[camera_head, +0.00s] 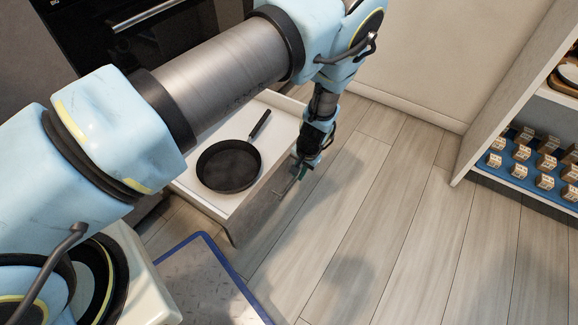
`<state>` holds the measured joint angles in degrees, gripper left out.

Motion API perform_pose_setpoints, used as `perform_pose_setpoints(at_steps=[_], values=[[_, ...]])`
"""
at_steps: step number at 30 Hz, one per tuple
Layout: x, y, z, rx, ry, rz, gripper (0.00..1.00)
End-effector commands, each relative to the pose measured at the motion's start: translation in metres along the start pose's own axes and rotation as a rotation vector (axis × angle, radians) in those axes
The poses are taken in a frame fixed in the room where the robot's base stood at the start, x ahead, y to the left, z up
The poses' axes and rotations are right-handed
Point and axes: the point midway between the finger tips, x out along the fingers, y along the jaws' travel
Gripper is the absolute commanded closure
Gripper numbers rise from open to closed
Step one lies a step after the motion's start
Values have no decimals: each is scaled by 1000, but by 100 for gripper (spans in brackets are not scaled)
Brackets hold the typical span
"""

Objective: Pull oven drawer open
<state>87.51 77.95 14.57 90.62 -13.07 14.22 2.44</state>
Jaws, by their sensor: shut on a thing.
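The oven drawer (231,214) is pulled out below the black oven (110,42) at the upper left. Its white inside shows, with a black frying pan (229,166) lying in it, handle pointing up and to the right. My gripper (297,178) is at the drawer's front panel (256,207), near its right end, and is shut on the drawer handle (287,187). The fingertips are small and dark here. My arm crosses the view and hides the left and back part of the drawer.
An open shelf (520,192) with several small cartons on a blue mat stands at the right. Wooden floor (380,220) lies clear between the drawer and the shelf. A pale wall (425,75) closes off the back. My base is at the bottom left, close to the drawer front.

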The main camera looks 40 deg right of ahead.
Motion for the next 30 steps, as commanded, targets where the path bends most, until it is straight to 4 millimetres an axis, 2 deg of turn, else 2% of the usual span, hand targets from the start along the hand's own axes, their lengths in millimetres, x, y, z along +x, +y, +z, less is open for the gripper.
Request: perform_pose_setpoints(at_steps=[14,15,22,30], values=[[-1,6,0,0,0,0,100],[-1,6,0,0,0,0,83],[-1,6,0,0,0,0,57],[-2,6,0,0,0,0,55]])
